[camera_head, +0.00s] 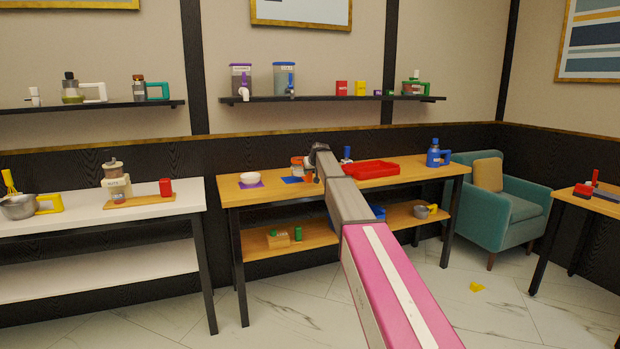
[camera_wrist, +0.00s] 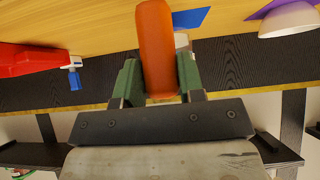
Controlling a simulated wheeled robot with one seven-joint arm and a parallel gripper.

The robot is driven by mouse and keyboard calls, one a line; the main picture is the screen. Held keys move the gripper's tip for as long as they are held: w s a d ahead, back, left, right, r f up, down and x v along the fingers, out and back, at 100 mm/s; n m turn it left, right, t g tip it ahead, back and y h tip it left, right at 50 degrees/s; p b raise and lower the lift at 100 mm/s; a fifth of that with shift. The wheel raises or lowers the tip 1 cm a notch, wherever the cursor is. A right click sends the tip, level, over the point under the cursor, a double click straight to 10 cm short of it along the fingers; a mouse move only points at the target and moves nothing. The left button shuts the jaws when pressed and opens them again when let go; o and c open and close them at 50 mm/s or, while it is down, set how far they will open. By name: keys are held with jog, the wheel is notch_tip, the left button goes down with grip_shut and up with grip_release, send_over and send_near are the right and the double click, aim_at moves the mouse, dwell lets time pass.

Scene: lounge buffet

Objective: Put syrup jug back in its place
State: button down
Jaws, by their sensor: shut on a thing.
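My gripper (camera_wrist: 160,85) is shut on an orange handle-like part (camera_wrist: 158,50), which lies between its green fingers in the wrist view. This looks like the handle of the syrup jug (camera_head: 297,164), a small jar with an orange top and a pale label in the head view. The jug is at the wooden buffet table, just left of my arm's end, which partly hides it. A blue mat (camera_head: 291,180) lies just below the jug in the picture; it also shows in the wrist view (camera_wrist: 190,17). I cannot tell whether the jug touches the table.
A white bowl (camera_head: 250,177) on a purple mat (camera_head: 252,186) stands to the left. A red tray (camera_head: 371,168) lies to the right, with a blue jug (camera_head: 434,156) farther right. A wall shelf (camera_head: 330,99) with dispensers and jars hangs above the table.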

aim_at(310, 176)
jog(key=shift+f, duration=1.65)
jog(key=c, duration=0.7)
grip_release()
jog(key=shift+c, duration=0.2)
jog(key=v, duration=1.2)
jog(key=s+f+m+g, duration=0.1)
jog(key=s+f+g, duration=0.1)
jog(key=s+f, duration=1.35)
jog(key=s+d+f+g+h, duration=0.1)
jog(key=s+f+g, duration=0.1)
jog(key=s+f, duration=0.5)
jog(key=s+d+f+m+g, duration=0.1)
jog(key=s+f, duration=0.7)
jog(key=s, duration=1.1)
jog(key=s+d+f+m+g+h, duration=0.1)
jog(key=s+f+g, duration=0.2)
jog(key=s+f, duration=0.5)
jog(key=s, duration=0.5)
jog(key=shift+s+d+g+h, duration=0.15)
jog(key=shift+d+g+h, duration=0.15)
jog(key=shift+d+g, duration=0.1)
